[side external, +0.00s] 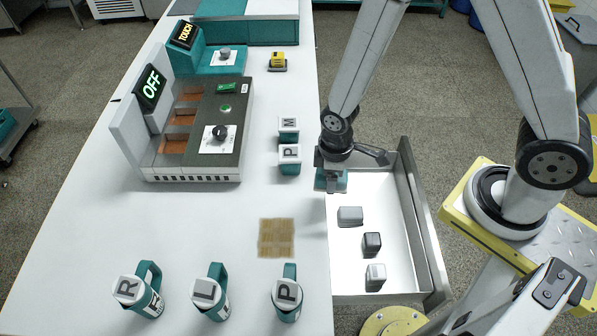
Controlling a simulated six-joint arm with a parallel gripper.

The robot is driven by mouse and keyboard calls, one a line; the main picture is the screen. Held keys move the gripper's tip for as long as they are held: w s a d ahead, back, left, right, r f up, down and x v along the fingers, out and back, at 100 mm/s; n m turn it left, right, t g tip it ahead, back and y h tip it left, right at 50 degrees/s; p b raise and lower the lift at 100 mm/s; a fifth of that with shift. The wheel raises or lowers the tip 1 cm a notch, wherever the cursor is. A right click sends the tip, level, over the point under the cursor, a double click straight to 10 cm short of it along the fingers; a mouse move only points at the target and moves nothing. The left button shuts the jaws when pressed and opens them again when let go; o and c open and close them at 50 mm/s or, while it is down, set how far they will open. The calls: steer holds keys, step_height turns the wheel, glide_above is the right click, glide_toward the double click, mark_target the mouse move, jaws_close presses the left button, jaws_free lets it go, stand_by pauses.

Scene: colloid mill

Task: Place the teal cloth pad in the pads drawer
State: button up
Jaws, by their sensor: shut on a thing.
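My gripper (331,178) points down at the far left corner of an open drawer (400,214), right by the table's right edge. It is shut on a teal piece, which looks like the teal cloth pad (341,184). The pad shows only in part under the jaws, and its exact height over the drawer floor cannot be told. The drawer has a white floor and grey walls. No label on it can be read. It holds a light grey block (350,216), a dark grey block (372,244) and another grey-white block (376,277), in its left and near part.
Two teal-and-white canisters (288,158) stand on the white table left of my gripper. A tan woven mat (276,238) lies nearer, with several lettered teal mugs (287,293) in front. A machine with an OFF display (150,87) stands at left. The drawer's right side is clear.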

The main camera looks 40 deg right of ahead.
steer(key=s+d+f, duration=0.4)
steer(key=s+d, duration=0.1)
steer(key=d, duration=0.2)
steer(key=s+d+f+n, duration=0.1)
steer(key=s+d+f, duration=0.4)
steer(key=d, duration=0.2)
steer(key=shift+s+d+f, duration=0.25)
steer(key=shift+d+f, duration=0.05)
steer(key=shift+d, duration=0.1)
steer(key=shift+w, duration=0.1)
glide_above(356, 190)
steer(key=f, duration=0.8)
steer(key=shift+s+f, duration=0.25)
steer(key=shift+s, duration=0.1)
steer(key=shift+w+f, duration=0.4)
steer(key=shift+f, duration=0.05)
